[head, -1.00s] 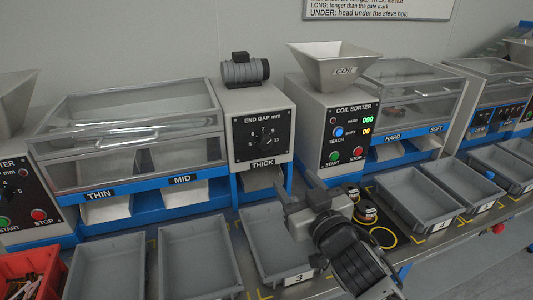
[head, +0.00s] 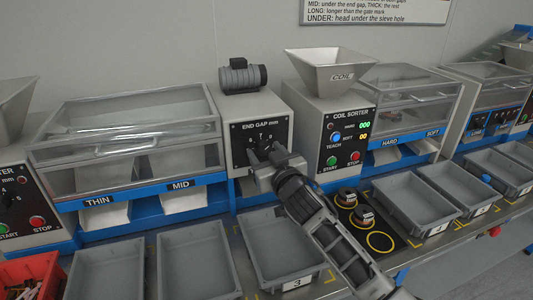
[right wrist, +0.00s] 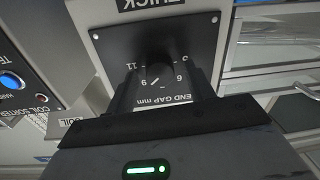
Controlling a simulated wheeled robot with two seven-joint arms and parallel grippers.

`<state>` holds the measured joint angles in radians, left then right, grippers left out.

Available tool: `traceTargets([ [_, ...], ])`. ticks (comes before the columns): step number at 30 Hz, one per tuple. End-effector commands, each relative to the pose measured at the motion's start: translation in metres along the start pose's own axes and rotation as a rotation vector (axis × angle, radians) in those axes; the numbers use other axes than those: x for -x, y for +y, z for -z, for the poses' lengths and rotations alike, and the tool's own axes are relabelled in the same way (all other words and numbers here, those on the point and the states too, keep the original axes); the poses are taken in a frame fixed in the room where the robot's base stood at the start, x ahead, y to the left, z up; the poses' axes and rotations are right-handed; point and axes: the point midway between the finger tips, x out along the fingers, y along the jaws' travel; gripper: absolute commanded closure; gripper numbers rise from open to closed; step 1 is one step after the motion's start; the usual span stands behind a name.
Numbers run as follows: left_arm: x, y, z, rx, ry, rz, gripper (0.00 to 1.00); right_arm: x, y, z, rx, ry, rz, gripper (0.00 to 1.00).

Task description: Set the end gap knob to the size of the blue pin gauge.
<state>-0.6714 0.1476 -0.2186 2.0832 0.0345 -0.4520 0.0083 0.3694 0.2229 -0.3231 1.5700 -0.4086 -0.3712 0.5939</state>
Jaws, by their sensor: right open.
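The END GAP panel (head: 280,133) is black with a dial scale, on a grey housing. In the right wrist view the panel (right wrist: 198,45) shows upside down, with the dark round knob (right wrist: 158,50) in its middle. A white mark lies on the lower side of the knob, close to the 9. My right gripper (head: 258,152) is in front of the panel, its open fingers on either side of the knob. I cannot tell whether they touch it. My left gripper is out of view.
The coil sorter (head: 343,140) stands right of the END GAP housing. A numbered grey tray (head: 247,262) lies below the panel. A red bin (head: 20,286) is at the lower left.

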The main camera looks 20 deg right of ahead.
Motion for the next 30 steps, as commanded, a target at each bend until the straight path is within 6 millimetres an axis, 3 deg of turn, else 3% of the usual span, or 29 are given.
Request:
traceTargets([
  [6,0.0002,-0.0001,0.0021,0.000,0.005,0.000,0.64,0.0000,-0.0003,0.0002,0.000,0.000,0.000,0.50],
  [11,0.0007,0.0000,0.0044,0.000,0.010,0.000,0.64,0.0001,-0.0003,0.0001,0.000,0.000,0.000,0.92],
  [22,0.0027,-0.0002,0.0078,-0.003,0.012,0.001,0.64,0.0003,-0.0004,0.0010,0.042,-0.002,0.001,0.91],
  [30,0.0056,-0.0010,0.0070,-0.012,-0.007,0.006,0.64,0.0002,-0.0005,0.0022,0.209,-0.010,0.002,0.91],
])
